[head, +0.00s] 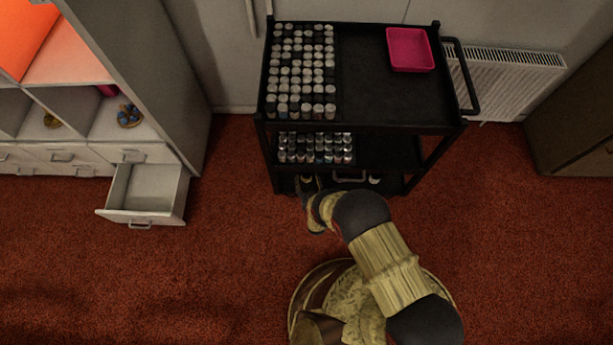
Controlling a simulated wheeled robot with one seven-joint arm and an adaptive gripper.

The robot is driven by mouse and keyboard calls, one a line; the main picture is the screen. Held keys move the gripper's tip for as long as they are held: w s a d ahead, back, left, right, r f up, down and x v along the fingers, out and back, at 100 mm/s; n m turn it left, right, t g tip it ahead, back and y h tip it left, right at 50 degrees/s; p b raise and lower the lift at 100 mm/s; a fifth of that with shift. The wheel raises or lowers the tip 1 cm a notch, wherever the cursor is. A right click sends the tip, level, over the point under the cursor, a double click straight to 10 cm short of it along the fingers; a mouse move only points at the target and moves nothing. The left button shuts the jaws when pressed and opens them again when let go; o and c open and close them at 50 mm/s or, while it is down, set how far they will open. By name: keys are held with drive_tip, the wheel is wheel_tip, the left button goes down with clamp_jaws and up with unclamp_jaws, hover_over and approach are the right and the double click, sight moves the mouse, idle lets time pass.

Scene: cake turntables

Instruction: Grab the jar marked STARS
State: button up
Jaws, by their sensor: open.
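Many small jars (302,68) with pale lids stand in tight rows on the left half of the black trolley's top shelf. More jars (315,150) stand on its middle shelf. All labels are too small to read, so I cannot tell which jar is marked STARS. A few pale objects show at the bottom shelf, mostly hidden. My gripper (309,182) is open at the trolley's front, by the bottom shelf and below the middle-shelf jars in the picture. My own arm partly covers it, and I cannot tell whether anything is between the fingers.
The black trolley (375,98) has bare room on its top right, beside a pink tray (411,67). Its handle (466,80) is on the right, near a white radiator (515,82). An open drawer (146,190) juts out at left from a shelf unit. Red carpet lies clear around.

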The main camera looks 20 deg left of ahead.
sight(307, 174)
drive_tip(key=b+x, duration=0.2)
drive_tip(key=x, duration=0.2)
drive_tip(key=shift+w, duration=0.35)
drive_tip(key=shift+a+r, duration=0.1)
drive_tip(key=shift+c, duration=0.8)
drive_tip(key=c, duration=1.1)
drive_tip(key=shift+r, duration=0.1)
drive_tip(key=shift+c, duration=0.4)
